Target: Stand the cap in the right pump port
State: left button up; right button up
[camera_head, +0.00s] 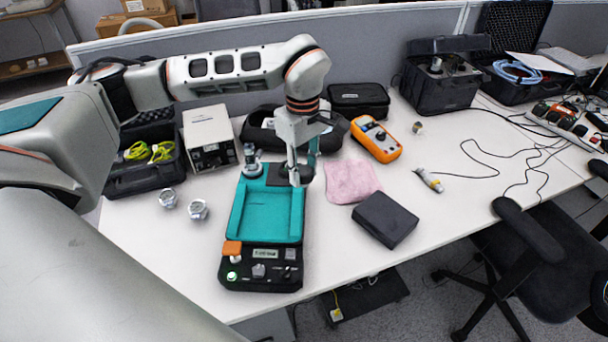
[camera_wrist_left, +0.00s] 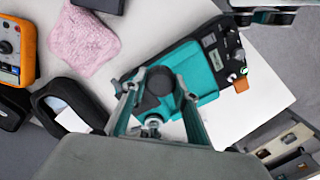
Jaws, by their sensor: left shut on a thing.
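The teal and black pump unit (camera_head: 235,208) stands on the white table; it also shows in the wrist view (camera_wrist_left: 205,80). A metal fitting (camera_head: 251,162) stands upright at its back left corner and shows in the wrist view (camera_wrist_left: 152,122). My left gripper (camera_head: 301,178) is over the pump's dark back right part. In the wrist view its fingers (camera_wrist_left: 158,84) are shut on a dark round thing (camera_wrist_left: 158,80), which seems to be the cap. The right port is hidden under it, so I cannot tell whether the cap is seated.
Two small metal pieces (camera_head: 198,209) lie left of the pump. A pink cloth (camera_head: 352,181), a black box (camera_head: 385,220) and an orange multimeter (camera_head: 376,139) lie to its right. An open black case (camera_head: 268,130) is close behind the gripper.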

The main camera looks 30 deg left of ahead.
pick_arm(q)
jog(key=n, duration=0.2)
jog(key=w+a+n, duration=0.1)
jog(key=n, duration=0.1)
jog(key=shift+w+r+p, duration=0.1)
jog(key=shift+r+p, duration=0.05)
jog(key=shift+p, duration=0.15)
jog(key=w+a+n+p, duration=0.2)
jog(key=w+a+n, duration=0.2)
jog(key=n, duration=1.1)
jog(key=w+a+n+p, duration=0.25)
jog(key=a+n, duration=0.25)
jog(key=n, duration=0.9)
jog(key=shift+w+d+f, duration=0.1)
jog(key=shift+w+f, duration=0.1)
jog(key=shift+f, duration=1.1)
jog(key=shift+w+f, duration=0.2)
jog(key=shift+f, duration=1.05)
jog(key=shift+f+b, duration=0.45)
jog(key=shift+f, duration=0.5)
pick_arm(e)
jog(key=r, duration=0.3)
jog(key=shift+s+d, duration=0.15)
jog(key=shift+d, duration=0.25)
